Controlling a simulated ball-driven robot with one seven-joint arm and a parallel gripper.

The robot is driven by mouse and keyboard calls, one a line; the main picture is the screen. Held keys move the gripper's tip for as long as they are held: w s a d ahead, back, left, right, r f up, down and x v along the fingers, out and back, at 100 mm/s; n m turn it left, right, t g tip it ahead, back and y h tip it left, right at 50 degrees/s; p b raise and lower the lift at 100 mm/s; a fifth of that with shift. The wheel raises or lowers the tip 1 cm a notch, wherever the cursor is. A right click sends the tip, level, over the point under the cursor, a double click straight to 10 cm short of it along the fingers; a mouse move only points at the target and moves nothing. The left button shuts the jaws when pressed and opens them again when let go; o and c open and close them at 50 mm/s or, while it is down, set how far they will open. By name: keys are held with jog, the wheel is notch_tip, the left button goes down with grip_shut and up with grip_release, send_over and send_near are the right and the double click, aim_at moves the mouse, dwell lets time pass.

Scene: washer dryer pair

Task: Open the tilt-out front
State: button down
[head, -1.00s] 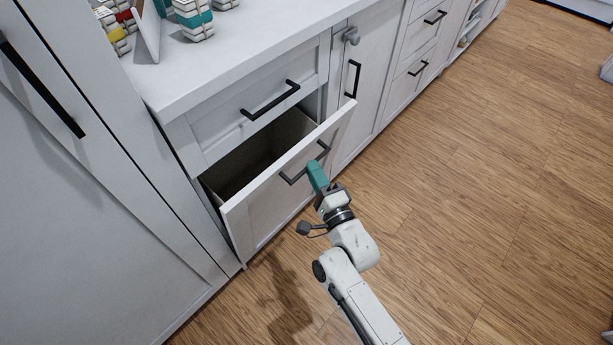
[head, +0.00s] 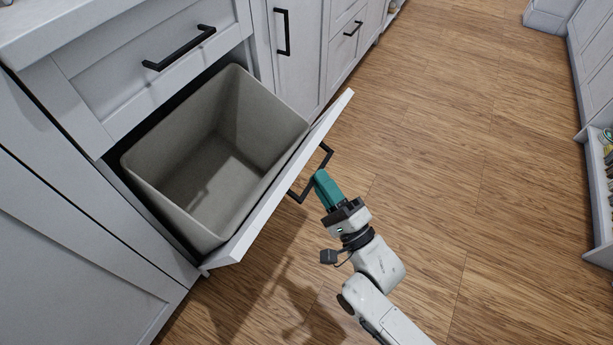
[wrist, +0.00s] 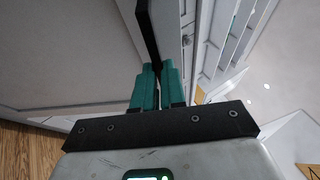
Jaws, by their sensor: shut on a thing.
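The tilt-out front (head: 283,195) is a white panel leaning far out from the cabinet, hinged low. Behind it a grey-beige empty bin (head: 215,165) shows from above. Its black bar handle (head: 326,156) is on the outer face. My gripper (head: 319,178), with teal fingers, is shut on the handle near its middle. In the wrist view, the teal fingers (wrist: 158,85) close around the black handle bar (wrist: 147,30). The fingers hide part of the handle.
A closed drawer with a black handle (head: 180,48) is above the opening. A cabinet door with a vertical handle (head: 282,31) is to the right. Wooden floor (head: 450,180) is clear around my arm. Shelves (head: 597,150) stand at the far right.

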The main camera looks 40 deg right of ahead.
jog(key=shift+s+d+f+b, duration=0.25)
jog(key=shift+s+f+b, duration=0.05)
jog(key=shift+s+f, duration=0.35)
jog(key=shift+s+d+f+b, duration=0.25)
jog(key=shift+s+f, duration=0.4)
jog(key=c, duration=1.2)
grip_release()
jog(key=shift+r, duration=0.1)
jog(key=p+v, duration=0.1)
jog(key=v, duration=1)
jog(key=shift+w, duration=0.1)
